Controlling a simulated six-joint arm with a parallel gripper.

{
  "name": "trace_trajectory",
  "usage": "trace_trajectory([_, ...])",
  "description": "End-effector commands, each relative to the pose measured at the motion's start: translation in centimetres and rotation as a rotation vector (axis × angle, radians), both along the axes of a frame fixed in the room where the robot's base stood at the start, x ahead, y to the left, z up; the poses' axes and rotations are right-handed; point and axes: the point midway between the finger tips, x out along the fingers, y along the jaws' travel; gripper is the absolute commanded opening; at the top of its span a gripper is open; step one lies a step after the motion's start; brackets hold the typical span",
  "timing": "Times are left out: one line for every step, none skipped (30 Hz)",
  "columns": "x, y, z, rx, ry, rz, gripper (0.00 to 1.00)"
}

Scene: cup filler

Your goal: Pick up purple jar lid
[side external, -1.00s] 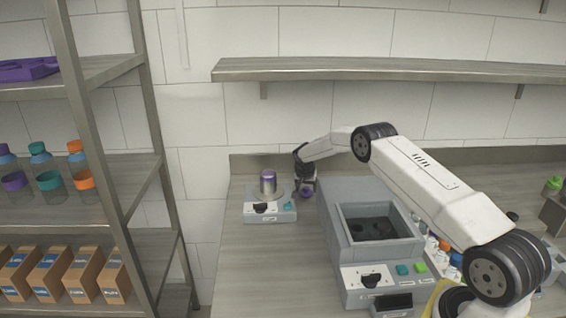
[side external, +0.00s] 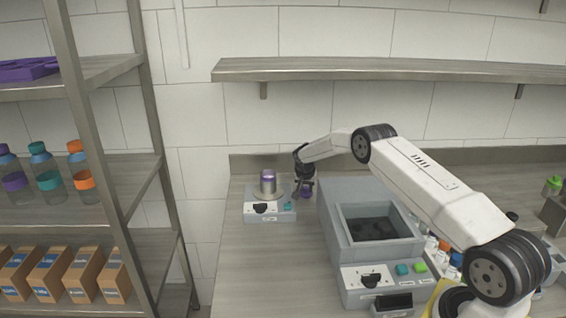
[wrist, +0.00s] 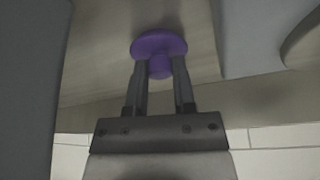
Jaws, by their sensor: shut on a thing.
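The purple jar lid (wrist: 158,44) shows in the wrist view as a round disc with a knob. My gripper (wrist: 160,72) is shut on the lid's knob, one finger on each side. In the side view my gripper (side external: 305,182) is at the back of the counter, just right of the small scale-like device, and the lid (side external: 306,191) shows as a small purple spot at its tips. I cannot tell exactly how far the lid is above the counter.
A jar with a purple top (side external: 268,179) stands on the small device (side external: 268,214) left of my gripper. A large grey machine (side external: 350,262) with an open basin stands to the right. The counter (side external: 240,280) at the front left is clear.

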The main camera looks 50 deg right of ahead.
Motion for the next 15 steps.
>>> trace_trajectory([0.0, 0.0, 0.0, 0.000, 0.000, 0.000, 0.00])
trace_trajectory([0.0, 0.0, 0.0, 0.000, 0.000, 0.000, 0.00])
trace_trajectory([0.0, 0.0, 0.0, 0.000, 0.000, 0.000, 0.00])
trace_trajectory([0.0, 0.0, 0.0, 0.000, 0.000, 0.000, 0.00])
trace_trajectory([0.0, 0.0, 0.1, 0.000, 0.000, 0.000, 0.00])
trace_trajectory([0.0, 0.0, 0.1, 0.000, 0.000, 0.000, 0.00])
trace_trajectory([0.0, 0.0, 0.2, 0.000, 0.000, 0.000, 0.00])
trace_trajectory([0.0, 0.0, 0.3, -0.001, 0.000, 0.000, 0.00])
trace_trajectory([0.0, 0.0, 0.5, -0.001, 0.000, 0.000, 0.00])
trace_trajectory([0.0, 0.0, 0.7, 0.000, -0.001, 0.000, 0.00])
trace_trajectory([0.0, 0.0, 0.9, 0.000, -0.001, 0.000, 0.00])
trace_trajectory([0.0, 0.0, 1.2, 0.000, -0.001, 0.000, 0.00])
trace_trajectory([0.0, 0.0, 1.5, 0.000, -0.001, 0.000, 0.00])
trace_trajectory([0.1, 0.0, 1.8, 0.000, -0.002, -0.001, 0.00])
trace_trajectory([0.0, 0.0, 2.3, 0.000, -0.002, -0.001, 0.00])
